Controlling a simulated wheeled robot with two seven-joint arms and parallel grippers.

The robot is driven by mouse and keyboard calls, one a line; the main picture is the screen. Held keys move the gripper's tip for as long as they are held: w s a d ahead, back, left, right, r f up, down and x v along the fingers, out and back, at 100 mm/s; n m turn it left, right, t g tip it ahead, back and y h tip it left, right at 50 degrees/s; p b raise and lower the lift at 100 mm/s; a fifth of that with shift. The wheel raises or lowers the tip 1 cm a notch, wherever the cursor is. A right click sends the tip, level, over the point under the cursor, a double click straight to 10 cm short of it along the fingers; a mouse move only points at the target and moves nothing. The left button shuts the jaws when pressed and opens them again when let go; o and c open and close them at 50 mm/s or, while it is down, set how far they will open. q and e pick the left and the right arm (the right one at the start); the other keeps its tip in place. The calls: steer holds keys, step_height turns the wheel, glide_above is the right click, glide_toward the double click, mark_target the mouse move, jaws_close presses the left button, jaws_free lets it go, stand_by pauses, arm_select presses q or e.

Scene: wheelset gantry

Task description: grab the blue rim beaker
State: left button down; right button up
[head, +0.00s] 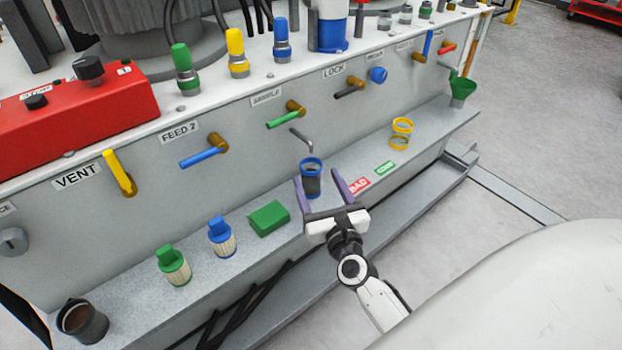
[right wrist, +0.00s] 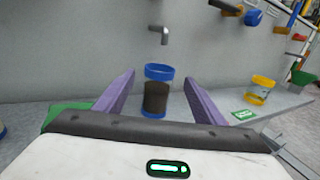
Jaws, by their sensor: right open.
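The blue rim beaker (head: 311,178) stands upright on the grey shelf, below a small metal spout, in the head view. It has a blue rim and dark contents. In the right wrist view the beaker (right wrist: 157,92) shows ahead, between the two purple fingers in the picture. My right gripper (head: 324,182) is open, its fingers pointing toward the beaker with one on either side in the picture. I cannot tell whether the fingertips reach past it. No contact shows. My left gripper is not in view.
A green block (head: 269,218) and blue-capped filter (head: 221,237) stand left of the beaker on the shelf (head: 225,280). A yellow-rimmed beaker (head: 401,133) and BAD label (head: 359,186) are to the right. The metal spout (head: 302,140) juts from the panel above the beaker.

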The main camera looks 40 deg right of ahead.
mark_target(311, 178)
steer(key=shift+x, duration=1.45)
steer(key=c, duration=1.3)
steer(key=shift+c, duration=0.2)
